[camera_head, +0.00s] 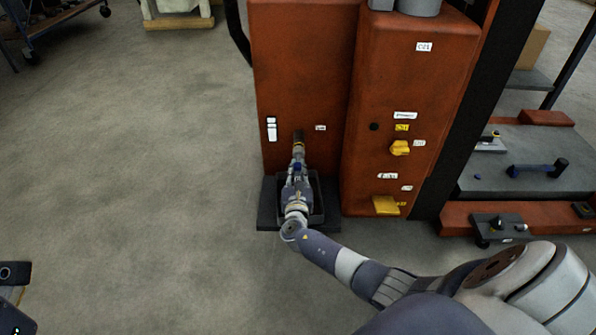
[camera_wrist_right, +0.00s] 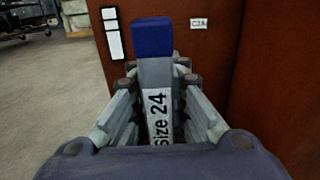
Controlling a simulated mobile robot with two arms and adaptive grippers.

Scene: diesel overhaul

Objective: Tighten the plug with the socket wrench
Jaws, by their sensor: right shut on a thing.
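My right gripper (camera_head: 297,178) is low in front of the left orange-red engine block (camera_head: 304,75). In the head view a dark and brass-coloured round piece (camera_head: 298,140) shows at the block face, just beyond the gripper. I cannot tell whether it is the plug or part of the wrench, nor whether the wrench sits on the plug.
A dark tray (camera_head: 265,214) lies on the floor under the gripper. The right block carries yellow parts (camera_head: 399,148) and labels. A grey bench (camera_head: 520,186) with tools stands at the right. The floor (camera_head: 130,180) at the left is clear.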

